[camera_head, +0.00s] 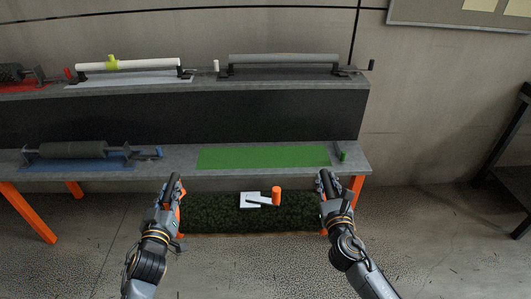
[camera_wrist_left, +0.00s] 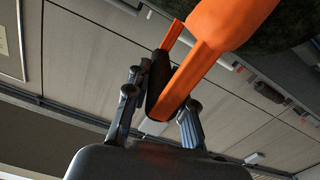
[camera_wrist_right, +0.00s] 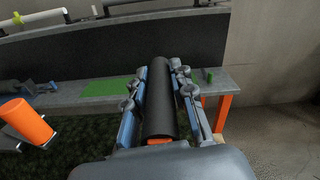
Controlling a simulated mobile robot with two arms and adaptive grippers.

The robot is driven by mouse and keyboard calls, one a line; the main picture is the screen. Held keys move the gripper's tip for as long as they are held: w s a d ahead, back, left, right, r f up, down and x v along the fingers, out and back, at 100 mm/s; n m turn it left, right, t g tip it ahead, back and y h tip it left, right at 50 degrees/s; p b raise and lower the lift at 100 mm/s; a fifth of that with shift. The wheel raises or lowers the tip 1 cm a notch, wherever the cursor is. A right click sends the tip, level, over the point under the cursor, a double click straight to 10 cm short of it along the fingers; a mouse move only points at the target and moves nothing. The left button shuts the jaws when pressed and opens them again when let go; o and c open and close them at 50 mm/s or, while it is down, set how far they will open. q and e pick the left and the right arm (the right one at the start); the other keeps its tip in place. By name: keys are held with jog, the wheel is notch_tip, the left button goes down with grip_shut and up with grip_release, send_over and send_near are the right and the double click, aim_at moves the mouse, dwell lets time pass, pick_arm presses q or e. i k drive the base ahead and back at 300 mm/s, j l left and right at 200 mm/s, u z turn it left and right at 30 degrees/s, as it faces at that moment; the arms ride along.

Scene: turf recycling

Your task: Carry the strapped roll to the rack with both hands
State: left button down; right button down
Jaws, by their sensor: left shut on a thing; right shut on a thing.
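The strapped roll (camera_head: 225,222) is a dark green turf cylinder lying level across the middle of the head view. A white fitting (camera_head: 254,200) with an orange knob (camera_head: 276,196) sits on it. My left gripper (camera_head: 174,188) is at its left end, shut on a black handle (camera_wrist_left: 158,82) joined to an orange strap (camera_wrist_left: 205,55). My right gripper (camera_head: 326,184) is at its right end, shut on a black handle (camera_wrist_right: 160,100). The rack (camera_head: 375,178) stands behind the roll, with a bare green mat (camera_head: 262,157) on its lower shelf. The roll's height above the floor is unclear.
A dark roller (camera_head: 85,149) lies on a blue mat at the lower shelf's left. The upper shelf holds a white bar (camera_head: 135,65) and a grey bar (camera_head: 284,60). Orange legs (camera_head: 28,212) support the rack. A dark table (camera_head: 515,140) stands far right; floor between is clear.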

aim_at(264, 156)
jog(key=i+l, duration=0.15)
jog(key=i, duration=0.45)
jog(key=i+l, duration=0.15)
jog(key=i, duration=0.4)
jog(key=i+l, duration=0.15)
jog(key=i, duration=0.45)
